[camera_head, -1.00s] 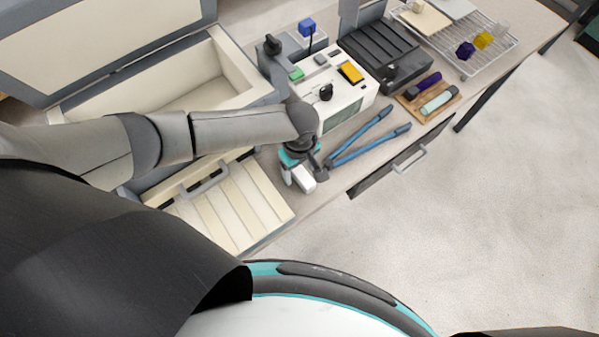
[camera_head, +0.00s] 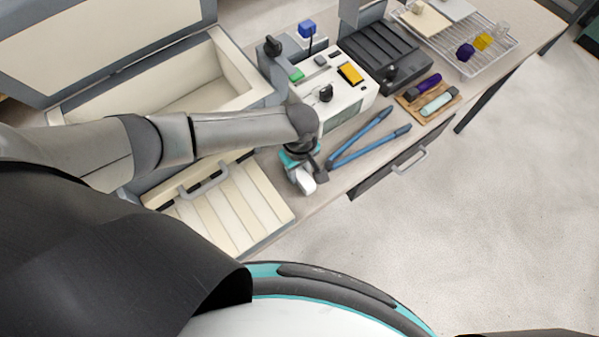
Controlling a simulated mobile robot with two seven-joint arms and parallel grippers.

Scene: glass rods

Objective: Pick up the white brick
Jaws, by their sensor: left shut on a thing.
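The white brick (camera_head: 307,186) is at the fingertips of my left gripper (camera_head: 303,180), near the front edge of the bench. The gripper points down and is shut on the brick. The fingers and wrist hide part of the brick, and I cannot tell whether it is clear of the bench top. My right gripper is not in view.
Blue-handled tongs (camera_head: 368,140) lie just right of my left gripper. A white device (camera_head: 335,98) with coloured buttons stands behind it. An open cream chest (camera_head: 180,85) and a slatted cream panel (camera_head: 228,213) are at left. A wire rack (camera_head: 505,47) is at far right.

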